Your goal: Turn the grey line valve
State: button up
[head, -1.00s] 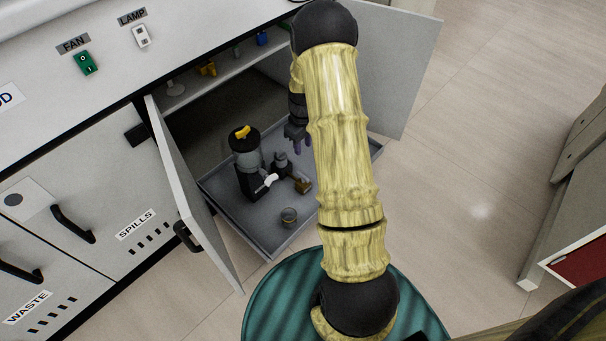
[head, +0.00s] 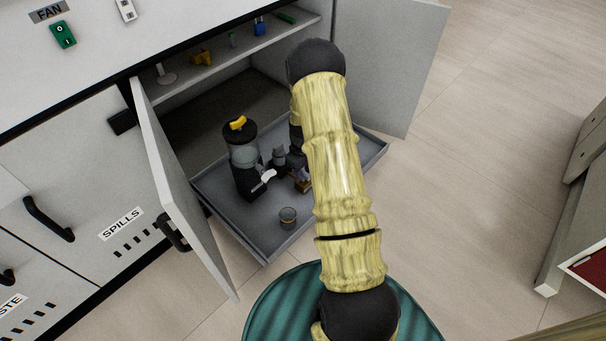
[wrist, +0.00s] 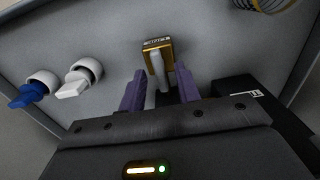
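In the wrist view a brass-coloured block (wrist: 157,57) with a small dark label has a short grey lever (wrist: 162,86), which looks like the grey line valve. My gripper (wrist: 160,88) is open, with its two purple fingers on either side of the lever and visible gaps between. I see no contact. A white lever (wrist: 73,86) and a blue lever (wrist: 28,95) sit on white fittings to the left. In the head view the block (head: 304,187) stands on the tray, and my gripper (head: 299,172) is just above it, mostly hidden by my arm.
The grey tray (head: 230,212) juts from the open cabinet. It also holds a black device with a yellow top (head: 243,160) and a small cup (head: 288,217). Open doors (head: 180,190) (head: 385,65) flank the tray. A shelf (head: 185,87) with small items is above.

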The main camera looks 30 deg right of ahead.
grip_shut()
jog(key=shift+r+m+p, duration=0.1)
jog(key=shift+m+p, duration=0.2)
jog(key=shift+p, duration=0.3)
jog(key=m+p, duration=0.2)
jog(key=p, duration=0.1)
jog(key=shift+r+p, duration=0.2)
jog(key=shift+p, duration=0.1)
jog(key=m+p, duration=0.3)
jog(key=p, duration=0.1)
jog(key=shift+m, duration=0.3)
jog(key=m+p, duration=0.4)
jog(key=m, duration=0.1)
jog(key=shift+f+m, duration=0.15)
jog(key=shift+m, duration=0.15)
jog(key=m+p, duration=0.3)
jog(key=m, duration=0.3)
jog(key=shift+f, duration=0.15)
